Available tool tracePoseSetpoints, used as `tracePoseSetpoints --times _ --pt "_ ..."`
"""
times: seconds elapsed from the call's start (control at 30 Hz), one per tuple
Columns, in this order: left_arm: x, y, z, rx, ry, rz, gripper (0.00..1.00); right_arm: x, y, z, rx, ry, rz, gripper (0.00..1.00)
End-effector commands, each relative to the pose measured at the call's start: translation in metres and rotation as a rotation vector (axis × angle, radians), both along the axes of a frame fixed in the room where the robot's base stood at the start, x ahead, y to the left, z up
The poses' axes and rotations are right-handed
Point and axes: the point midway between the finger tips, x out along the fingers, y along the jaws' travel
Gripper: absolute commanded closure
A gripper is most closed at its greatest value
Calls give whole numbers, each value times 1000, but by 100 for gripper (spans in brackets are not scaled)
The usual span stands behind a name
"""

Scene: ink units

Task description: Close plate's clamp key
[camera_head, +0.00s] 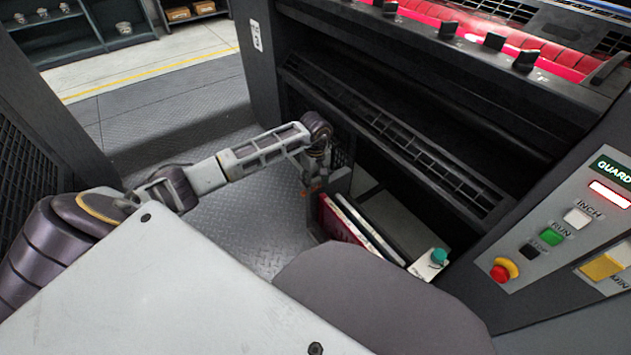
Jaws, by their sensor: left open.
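My left arm comes in from the left, bends at a dark wrist, and points down beside the press. My left gripper (313,183) is open, small in view and partly hidden against the dark press side. It is near the top of red and white upright items (345,222) in a low bin. I see no item held in it. I cannot pick out the plate's clamp key for certain. A row of black key-like knobs (447,30) stands along the red ink trough (560,58) at the top right, well away from the gripper. My right gripper is not in view.
The dark press (400,75) with a slotted step fills the right. A control panel with a red stop button (500,272) and green button (551,237) stands at the right. A teal-capped container (432,262) sits low by it. Tread-plate floor (235,225) lies left.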

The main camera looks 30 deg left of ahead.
Motion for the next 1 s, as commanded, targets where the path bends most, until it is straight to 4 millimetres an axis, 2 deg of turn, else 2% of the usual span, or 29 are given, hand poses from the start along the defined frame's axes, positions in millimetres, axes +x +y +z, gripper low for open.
tracePoseSetpoints --times 0.17,0.53,1.0 --pt "0 0 0 0 0 0 39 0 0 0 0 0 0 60" --pt "0 0 0 0 0 0 85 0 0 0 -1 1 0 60" --pt "0 1 2 0 0 62 85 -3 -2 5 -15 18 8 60"
